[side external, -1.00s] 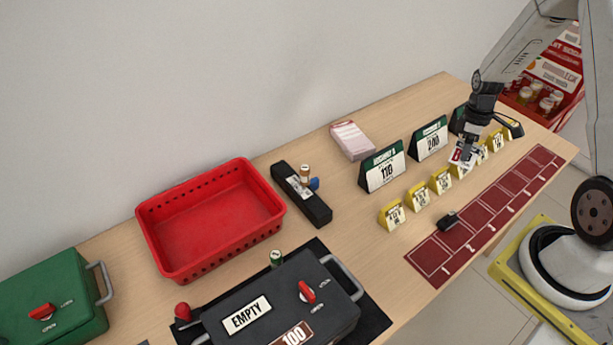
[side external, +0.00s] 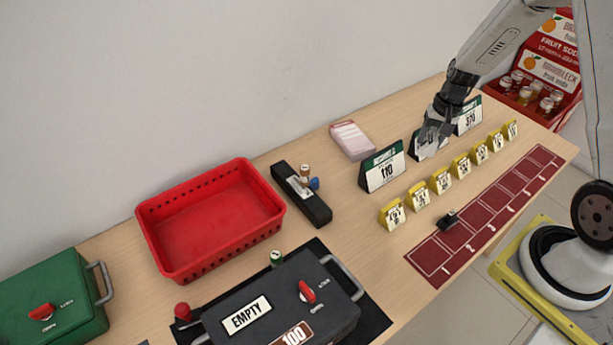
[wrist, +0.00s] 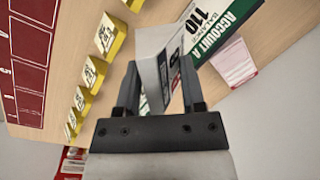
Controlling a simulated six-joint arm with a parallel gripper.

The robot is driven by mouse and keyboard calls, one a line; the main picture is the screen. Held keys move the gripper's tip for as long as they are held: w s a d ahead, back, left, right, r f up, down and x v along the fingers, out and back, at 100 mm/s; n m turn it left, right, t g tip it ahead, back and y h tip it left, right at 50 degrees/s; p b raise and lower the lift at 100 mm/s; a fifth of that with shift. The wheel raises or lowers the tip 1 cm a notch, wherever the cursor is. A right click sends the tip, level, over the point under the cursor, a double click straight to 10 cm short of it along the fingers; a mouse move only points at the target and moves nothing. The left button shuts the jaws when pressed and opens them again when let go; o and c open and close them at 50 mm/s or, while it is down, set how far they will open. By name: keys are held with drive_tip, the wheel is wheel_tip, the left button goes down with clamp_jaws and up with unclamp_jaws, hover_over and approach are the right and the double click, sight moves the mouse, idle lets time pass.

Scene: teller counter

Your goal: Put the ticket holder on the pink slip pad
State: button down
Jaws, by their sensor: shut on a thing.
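The ticket holder, a pale grey-white piece with a printed face, shows in the wrist view (wrist: 152,42) between the fingers of my gripper (wrist: 158,80). My gripper is shut on it. In the side view my gripper (side external: 432,130) is over the row of account signs, and the held piece is hard to make out against the middle sign. The pink slip pad (side external: 352,141) lies on the counter to the left of my gripper, with its top clear. It also shows at the right of the wrist view (wrist: 235,63).
The account sign reading 110 (side external: 383,168) stands just in front of the pad, and the 370 sign (side external: 468,117) is farther right. Several yellow markers (side external: 441,181) line the front. A black stand (side external: 302,195) and red basket (side external: 212,220) are to the left.

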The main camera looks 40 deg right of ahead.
drive_tip(key=w+a+m, duration=0.1)
drive_tip(key=m, duration=0.1)
drive_tip(key=w+a+r+m, duration=0.1)
drive_tip(key=m, duration=0.1)
drive_tip(key=shift+a+t, duration=0.3)
drive_tip(key=shift+a, duration=0.05)
drive_tip(key=shift+w+a+r+m+h, duration=0.25)
drive_tip(key=shift+w+a+m, duration=0.15)
drive_tip(key=shift+a+m, duration=0.5)
drive_tip(key=shift+w+a+r+m+h, duration=0.2)
drive_tip(key=shift+w+a+m, duration=0.2)
drive_tip(key=shift+m, duration=0.8)
hover_over(369, 149)
drive_tip(key=shift+a+f, duration=0.15)
drive_tip(key=shift+f, duration=4.55)
